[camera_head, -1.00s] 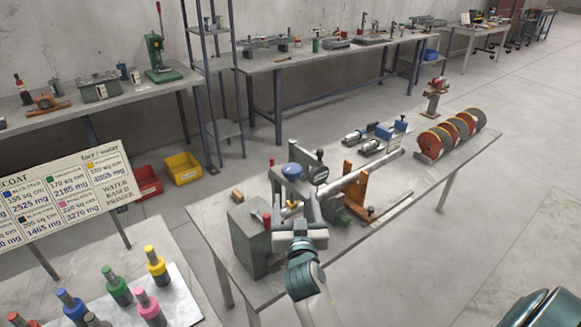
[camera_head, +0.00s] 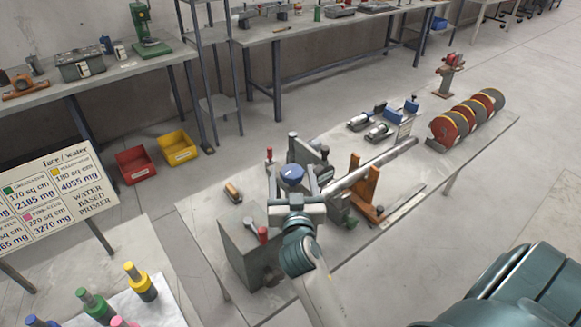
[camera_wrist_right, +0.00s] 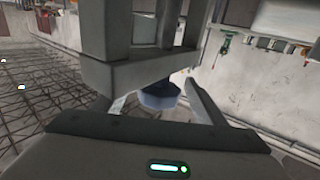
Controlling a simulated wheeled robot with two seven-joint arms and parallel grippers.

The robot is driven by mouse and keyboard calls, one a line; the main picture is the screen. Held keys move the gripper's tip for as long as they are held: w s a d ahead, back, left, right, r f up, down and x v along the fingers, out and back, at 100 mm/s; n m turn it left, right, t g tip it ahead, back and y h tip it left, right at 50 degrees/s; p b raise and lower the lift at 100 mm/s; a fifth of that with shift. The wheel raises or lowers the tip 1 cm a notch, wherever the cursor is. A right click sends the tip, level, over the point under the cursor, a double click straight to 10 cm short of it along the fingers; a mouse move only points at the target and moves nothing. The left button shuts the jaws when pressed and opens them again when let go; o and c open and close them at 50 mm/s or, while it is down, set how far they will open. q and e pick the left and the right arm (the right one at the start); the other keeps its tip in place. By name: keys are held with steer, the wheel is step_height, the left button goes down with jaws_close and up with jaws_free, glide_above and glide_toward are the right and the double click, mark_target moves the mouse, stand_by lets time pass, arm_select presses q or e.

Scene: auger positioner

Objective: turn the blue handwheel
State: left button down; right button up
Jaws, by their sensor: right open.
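The blue handwheel (camera_head: 291,175) sits on the grey machine on the bench, near the base of its long metal tube. It also shows in the right wrist view (camera_wrist_right: 158,96), below a grey block of the machine. My right gripper (camera_head: 292,180) is open at the handwheel, with one finger to each side of it. In the right wrist view my gripper's fingers (camera_wrist_right: 158,106) spread apart with the wheel between them, partly hidden by the gripper body. I cannot tell whether they touch it. My left gripper is not in view.
A grey box (camera_head: 250,250) with a red-knobbed lever (camera_head: 263,236) stands close to my right wrist. An orange bracket (camera_head: 364,187) supports the tube (camera_head: 372,165). Red discs (camera_head: 466,121) stand at the bench's far end. The bench's left front has bare surface.

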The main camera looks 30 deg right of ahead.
steer(key=shift+r, duration=0.1)
steer(key=c, duration=1)
steer(key=shift+c, duration=0.2)
